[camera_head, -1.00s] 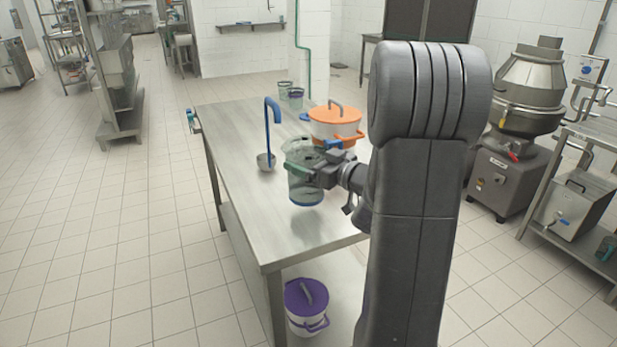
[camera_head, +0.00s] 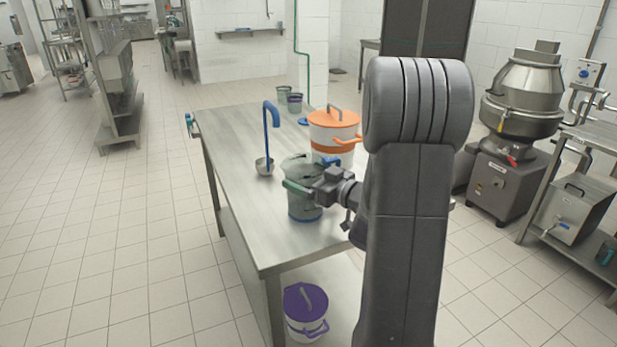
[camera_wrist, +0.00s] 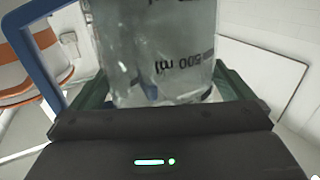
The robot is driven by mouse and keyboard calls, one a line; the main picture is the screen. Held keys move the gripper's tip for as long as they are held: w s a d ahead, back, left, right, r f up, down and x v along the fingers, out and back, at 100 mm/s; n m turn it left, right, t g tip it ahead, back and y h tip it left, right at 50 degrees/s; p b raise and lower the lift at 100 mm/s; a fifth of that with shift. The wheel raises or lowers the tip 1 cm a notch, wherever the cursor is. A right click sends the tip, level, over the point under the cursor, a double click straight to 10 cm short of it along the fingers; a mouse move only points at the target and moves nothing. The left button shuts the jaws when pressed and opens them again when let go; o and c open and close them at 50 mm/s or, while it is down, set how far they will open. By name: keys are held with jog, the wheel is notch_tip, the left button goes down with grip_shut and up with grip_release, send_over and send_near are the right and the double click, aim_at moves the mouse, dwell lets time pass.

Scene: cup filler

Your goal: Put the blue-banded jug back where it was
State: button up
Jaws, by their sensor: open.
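The clear jug (camera_head: 303,206) with a blue band at its base stands upright on the near part of the steel table (camera_head: 243,222). In the wrist view the jug (camera_wrist: 160,48) fills the middle, with black "500 ml" print facing me and a blue handle at left. My gripper (camera_head: 297,186) is open, its green fingers still around the jug; in the wrist view the gripper (camera_wrist: 165,88) has a finger on either side. Whether a finger touches the wall, I cannot tell. The jug's base is hidden in the wrist view.
An orange-lidded pot (camera_head: 333,128) stands just behind the jug. A ladle with a blue hooked handle (camera_head: 268,130) rests left of it. Two small cups (camera_head: 294,103) are at the far end. A purple-lidded pot (camera_head: 306,312) sits on the lower shelf.

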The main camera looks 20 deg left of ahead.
jog(key=v, duration=1.2)
jog(key=shift+r, duration=0.15)
